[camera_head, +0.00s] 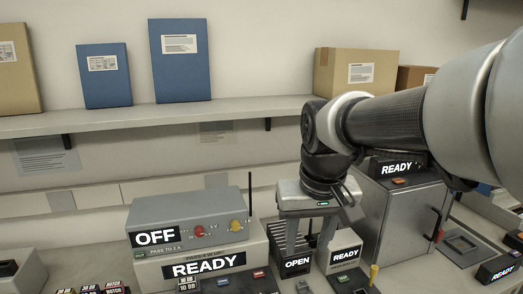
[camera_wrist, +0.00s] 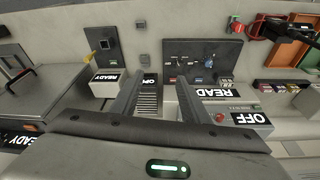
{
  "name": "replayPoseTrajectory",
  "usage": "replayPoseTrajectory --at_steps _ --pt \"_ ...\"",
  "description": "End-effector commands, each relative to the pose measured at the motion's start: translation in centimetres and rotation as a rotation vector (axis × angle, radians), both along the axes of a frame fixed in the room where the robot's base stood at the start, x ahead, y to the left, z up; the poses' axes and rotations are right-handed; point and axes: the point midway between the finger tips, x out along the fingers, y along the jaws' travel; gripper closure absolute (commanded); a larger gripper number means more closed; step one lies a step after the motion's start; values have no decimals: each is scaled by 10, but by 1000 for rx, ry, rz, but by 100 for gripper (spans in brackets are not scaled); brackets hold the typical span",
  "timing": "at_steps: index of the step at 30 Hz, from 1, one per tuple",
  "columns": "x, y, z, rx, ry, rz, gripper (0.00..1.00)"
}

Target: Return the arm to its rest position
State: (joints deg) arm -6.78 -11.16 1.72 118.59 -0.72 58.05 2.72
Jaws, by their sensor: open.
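My arm reaches in from the right edge in the head view and bends downward over the bench. My gripper (camera_head: 307,252) hangs from it, pointing down, just right of the grey radio box (camera_head: 195,228) marked OFF and left of the grey cabinet (camera_head: 402,215). In the wrist view my gripper (camera_wrist: 157,88) also shows spread fingers, with bench surface and the box marked ON or OPEN (camera_wrist: 148,97) near the left finger. The head view reads OPEN on a small box (camera_head: 296,265) close behind the fingers.
A small READY box (camera_head: 344,252) stands right of the fingers, close to the cabinet. A thin antenna (camera_head: 250,205) rises behind the radio box. A shelf (camera_head: 130,122) above holds blue binders (camera_head: 180,60) and a cardboard box (camera_head: 355,72) near my arm. Colored bins (camera_wrist: 284,50) show in the wrist view.

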Motion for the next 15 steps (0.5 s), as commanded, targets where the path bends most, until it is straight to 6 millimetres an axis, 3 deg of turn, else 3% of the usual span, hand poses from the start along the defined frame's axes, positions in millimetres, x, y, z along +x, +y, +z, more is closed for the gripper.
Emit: replayPoseTrajectory --at_steps 1,6,15 --pt "-19 -11 6 4 -39 -17 58" --pt "-64 -32 8 11 -124 -56 58" --pt "-116 -52 -5 18 -232 -103 58"
